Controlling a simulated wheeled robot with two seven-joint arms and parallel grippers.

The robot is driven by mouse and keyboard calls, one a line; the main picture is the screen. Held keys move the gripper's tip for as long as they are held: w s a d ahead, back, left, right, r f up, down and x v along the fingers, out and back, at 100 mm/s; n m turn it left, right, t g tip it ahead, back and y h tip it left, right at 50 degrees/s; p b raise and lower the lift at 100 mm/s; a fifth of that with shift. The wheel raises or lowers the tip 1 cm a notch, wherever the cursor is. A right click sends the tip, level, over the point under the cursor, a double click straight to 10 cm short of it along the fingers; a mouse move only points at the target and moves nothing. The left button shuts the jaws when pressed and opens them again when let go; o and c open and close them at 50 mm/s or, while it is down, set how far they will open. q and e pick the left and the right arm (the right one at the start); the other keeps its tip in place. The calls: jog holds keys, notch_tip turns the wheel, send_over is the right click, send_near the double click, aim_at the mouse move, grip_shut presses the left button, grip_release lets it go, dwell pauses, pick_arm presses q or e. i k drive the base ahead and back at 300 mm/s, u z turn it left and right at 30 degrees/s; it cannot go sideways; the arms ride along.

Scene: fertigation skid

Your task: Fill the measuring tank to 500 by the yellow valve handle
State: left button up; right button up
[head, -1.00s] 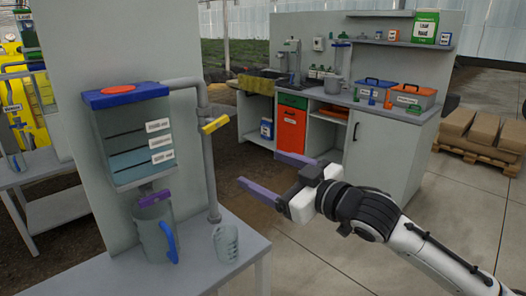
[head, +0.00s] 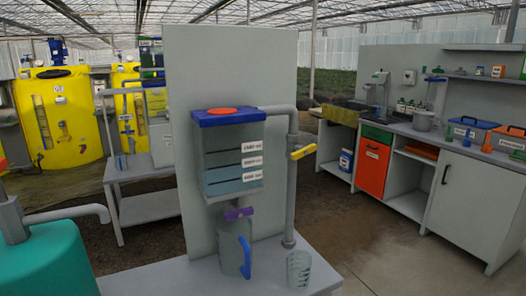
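The measuring tank (head: 222,158) is a clear box with a blue lid and an orange disc on top, mounted on a grey panel. It has dark level lines and white labels (head: 251,161), too small to read surely. Bluish liquid seems to fill its lower part; the exact level is unclear. The yellow valve handle (head: 303,152) sits on the grey pipe right of the tank, slanting up to the right. A purple handle (head: 238,214) is at the outlet below the tank. Neither of my grippers is in view.
A clear jug (head: 232,247) with a blue handle stands under the outlet, a small beaker (head: 299,269) to its right on the grey bench (head: 190,277). A teal vessel (head: 50,262) is at lower left. A workbench with an orange door (head: 373,167) stands at right.

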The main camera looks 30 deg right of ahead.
aim_at(301, 151)
jog(key=u, duration=1.25)
jog(key=k, duration=0.85)
jog(key=z, duration=1.45)
jog(key=i, duration=0.5)
